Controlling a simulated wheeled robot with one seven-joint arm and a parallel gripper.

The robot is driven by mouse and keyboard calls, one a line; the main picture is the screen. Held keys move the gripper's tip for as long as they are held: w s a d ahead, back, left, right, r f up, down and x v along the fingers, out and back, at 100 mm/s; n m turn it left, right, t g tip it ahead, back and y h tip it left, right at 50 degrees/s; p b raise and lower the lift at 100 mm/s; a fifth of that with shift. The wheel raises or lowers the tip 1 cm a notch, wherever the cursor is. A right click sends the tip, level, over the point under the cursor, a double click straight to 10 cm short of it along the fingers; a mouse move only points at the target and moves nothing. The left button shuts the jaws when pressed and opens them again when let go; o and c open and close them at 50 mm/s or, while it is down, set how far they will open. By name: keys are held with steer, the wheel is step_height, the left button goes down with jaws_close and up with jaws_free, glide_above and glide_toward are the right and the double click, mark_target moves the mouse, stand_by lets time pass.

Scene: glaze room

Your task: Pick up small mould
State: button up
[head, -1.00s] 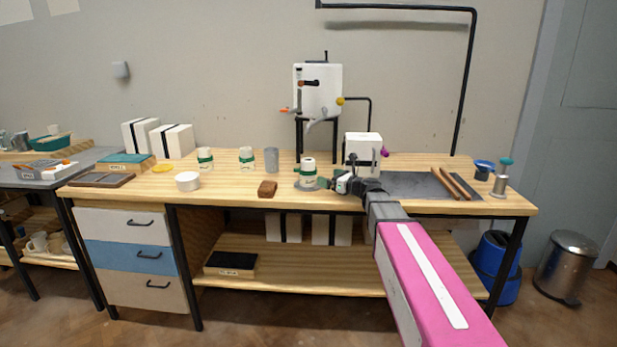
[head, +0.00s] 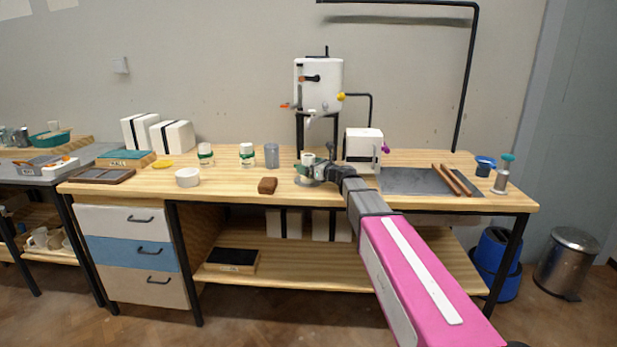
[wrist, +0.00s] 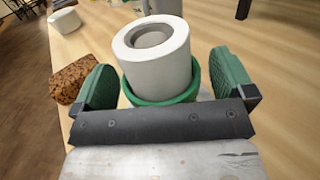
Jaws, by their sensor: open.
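A white round piece with a round hollow in its top, which I take to be the small mould (wrist: 153,52), stands upright between my fingers. A green band (wrist: 195,82) circles its lower part. In the head view it shows as a small white top (head: 307,158) above a grey disc (head: 306,182) on the bench. My gripper (wrist: 160,66) is open, with one green finger on each side of the mould. I see no clear contact between the fingers and the mould. In the head view my gripper (head: 310,170) partly hides it.
A brown block (head: 267,186) lies left of the mould on the wooden bench (head: 225,190). A white box (head: 362,150) stands close on the right. The bench's front edge is near.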

steer(key=shift+w+a, duration=0.3)
steer(key=shift+a, duration=0.05)
steer(key=c, duration=1.2)
